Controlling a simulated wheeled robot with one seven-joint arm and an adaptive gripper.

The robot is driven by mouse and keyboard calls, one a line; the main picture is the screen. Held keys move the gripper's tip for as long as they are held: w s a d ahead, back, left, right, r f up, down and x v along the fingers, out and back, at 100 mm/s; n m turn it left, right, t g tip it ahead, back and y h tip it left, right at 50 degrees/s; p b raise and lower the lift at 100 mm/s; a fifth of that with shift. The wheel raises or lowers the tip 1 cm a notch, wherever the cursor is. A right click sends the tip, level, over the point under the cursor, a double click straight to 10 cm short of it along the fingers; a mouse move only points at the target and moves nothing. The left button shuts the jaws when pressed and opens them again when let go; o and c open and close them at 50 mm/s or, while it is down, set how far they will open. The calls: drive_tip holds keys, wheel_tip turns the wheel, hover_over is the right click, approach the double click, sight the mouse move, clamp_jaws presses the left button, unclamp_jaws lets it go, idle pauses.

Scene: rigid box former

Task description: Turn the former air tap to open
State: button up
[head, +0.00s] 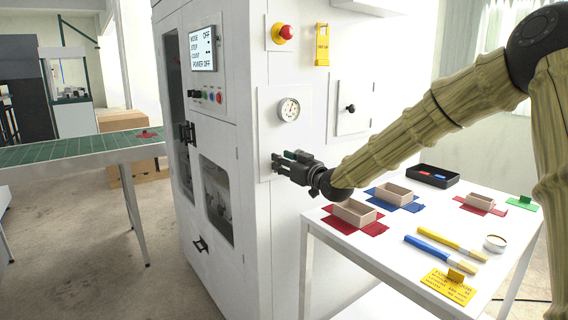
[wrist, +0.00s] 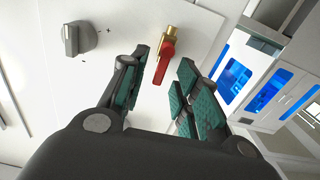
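The air tap (wrist: 166,52) shows in the wrist view, with a brass body and a red lever handle, on a white panel. The red handle points down the picture and slightly left. My gripper (wrist: 163,82) is open, and its green-padded fingers stand on either side of the handle in the picture, with a gap to each. I cannot tell how deep the handle sits between them. In the head view my gripper (head: 282,163) is at the side of the white former cabinet (head: 222,135), below the gauge. The tap is hidden there.
A grey knob (wrist: 78,38) is left of the tap in the wrist view. A pressure gauge (head: 289,109) and red stop button (head: 285,32) are above my gripper. A white table (head: 390,262) with boxes and brushes stands right, under my arm. A green conveyor (head: 80,148) is left.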

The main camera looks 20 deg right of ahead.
drive_tip(key=v, duration=1.2)
drive_tip(key=shift+w, duration=0.1)
idle(1.0)
